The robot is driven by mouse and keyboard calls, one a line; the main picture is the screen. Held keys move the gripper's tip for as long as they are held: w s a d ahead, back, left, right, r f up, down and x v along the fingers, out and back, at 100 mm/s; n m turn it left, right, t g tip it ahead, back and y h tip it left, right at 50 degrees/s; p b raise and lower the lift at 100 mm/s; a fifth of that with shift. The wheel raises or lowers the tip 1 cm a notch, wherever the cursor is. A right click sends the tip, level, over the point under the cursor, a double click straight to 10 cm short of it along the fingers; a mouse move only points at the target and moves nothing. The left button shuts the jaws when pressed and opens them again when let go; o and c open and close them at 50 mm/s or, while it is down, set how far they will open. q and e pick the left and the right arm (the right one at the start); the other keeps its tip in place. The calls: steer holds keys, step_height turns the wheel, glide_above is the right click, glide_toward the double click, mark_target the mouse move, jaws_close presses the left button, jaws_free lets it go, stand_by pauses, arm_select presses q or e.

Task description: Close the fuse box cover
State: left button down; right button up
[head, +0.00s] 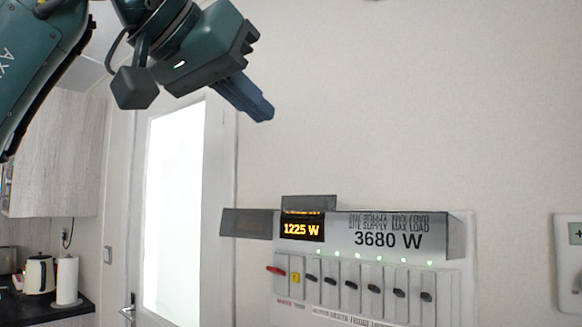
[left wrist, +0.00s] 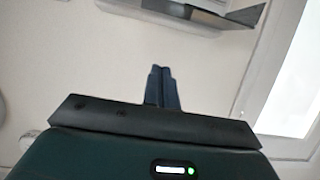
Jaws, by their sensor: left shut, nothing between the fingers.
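The fuse box (head: 452,295) is on the wall at the lower right of the head view, with its row of switches exposed. A grey panel (head: 445,238) marked 3680 W projects above the switches; I cannot tell for certain whether it is the raised cover. My left gripper (head: 264,112) is above and left of the box, well apart from it. Its blue fingers are together and empty, and also show in the left wrist view (left wrist: 163,75). Part of the box (left wrist: 180,14) shows at the top of the left wrist view. My right gripper is out of view.
Dark grey plates stick out at the left (head: 245,223) and top (head: 310,202) of the box. A bright door (head: 174,200) is to the left, and a wall panel (head: 568,262) to the right. The wall above the box is clear.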

arm_select(q)
steer(key=w+d+f, duration=0.5)
steer(key=w+f, duration=0.2)
steer(key=shift+f+p, duration=0.3)
steer(key=shift+f, duration=0.1)
